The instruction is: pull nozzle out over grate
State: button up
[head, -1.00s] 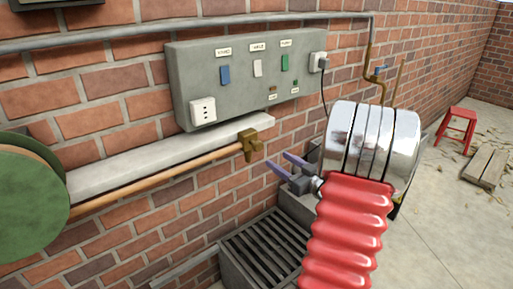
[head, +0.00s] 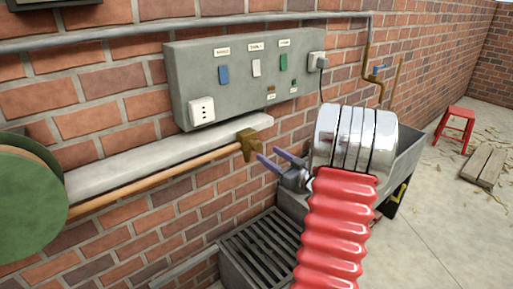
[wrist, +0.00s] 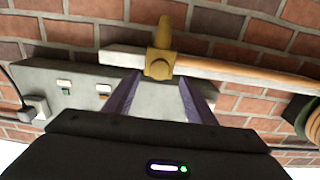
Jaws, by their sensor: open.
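The brass nozzle (head: 253,145) sits at the right end of an orange-brown hose (head: 165,181) that runs along the wall from a green reel (head: 30,190). In the wrist view the nozzle (wrist: 160,66) lies just beyond and between my fingertips. My gripper (head: 270,158) is open, with its two purple fingers pointing left at the nozzle; the gripper also shows in the wrist view (wrist: 160,85). I cannot tell whether a finger touches the nozzle. The dark slotted grate (head: 262,250) lies on the ground below, partly hidden by my red arm.
A pale ledge (head: 120,160) runs just above the hose. A grey panel (head: 245,80) with switches and a plug hangs on the brick wall. A grey trough (head: 405,150) stands behind my arm. A red stool (head: 457,125) and wooden pallet (head: 484,165) are far right.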

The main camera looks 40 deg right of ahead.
aim_at(259, 147)
jog(key=w, duration=0.5)
jog(key=w+d, duration=0.1)
jog(key=w, duration=0.2)
jog(key=shift+w, duration=0.2)
jog(key=shift+c, duration=0.5)
grip_shut()
